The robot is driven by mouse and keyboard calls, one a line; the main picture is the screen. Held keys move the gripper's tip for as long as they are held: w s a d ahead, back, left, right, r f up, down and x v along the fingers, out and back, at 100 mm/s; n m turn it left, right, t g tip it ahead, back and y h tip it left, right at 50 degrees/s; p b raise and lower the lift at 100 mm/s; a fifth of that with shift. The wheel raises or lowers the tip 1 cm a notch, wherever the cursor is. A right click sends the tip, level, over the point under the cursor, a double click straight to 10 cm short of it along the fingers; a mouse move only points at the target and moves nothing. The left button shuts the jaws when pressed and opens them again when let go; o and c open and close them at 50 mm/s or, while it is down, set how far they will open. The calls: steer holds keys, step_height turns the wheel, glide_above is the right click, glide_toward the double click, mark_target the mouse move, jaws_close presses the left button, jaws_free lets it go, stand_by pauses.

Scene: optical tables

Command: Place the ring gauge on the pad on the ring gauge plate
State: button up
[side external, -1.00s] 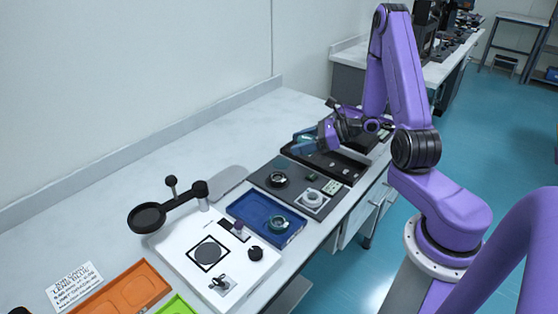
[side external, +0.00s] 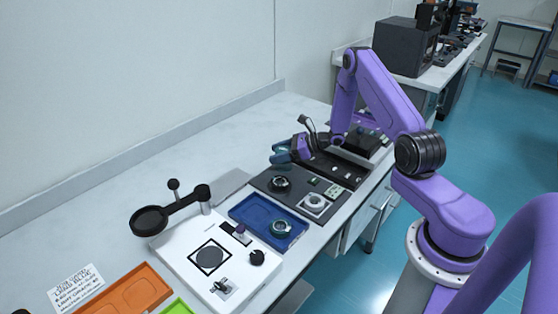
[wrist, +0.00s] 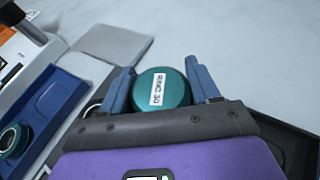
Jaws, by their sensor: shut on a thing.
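My gripper (side external: 283,152) is shut on a round teal piece, which I take to be the ring gauge (wrist: 162,90). In the wrist view it sits between the two blue fingers and has a white label, too small to read surely. In the side view the gripper holds it above the bench, at the back edge of a dark grey plate (side external: 262,181). That plate carries a dark ring and a white square (side external: 326,211) with a pale ring. A white plate (side external: 185,255) nearer the camera has a grey round pad (side external: 209,257) in a black frame. I cannot tell which is the ring gauge plate.
A blue tray (side external: 246,210) with another teal ring-shaped piece (side external: 280,228) lies between the two plates. A black magnifier on an arm (side external: 150,220) stands behind the white plate. The bench along the wall is clear.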

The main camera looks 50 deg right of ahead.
steer(key=shift+f, duration=1.45)
steer(key=shift+f, duration=0.15)
steer(key=o, duration=1.3)
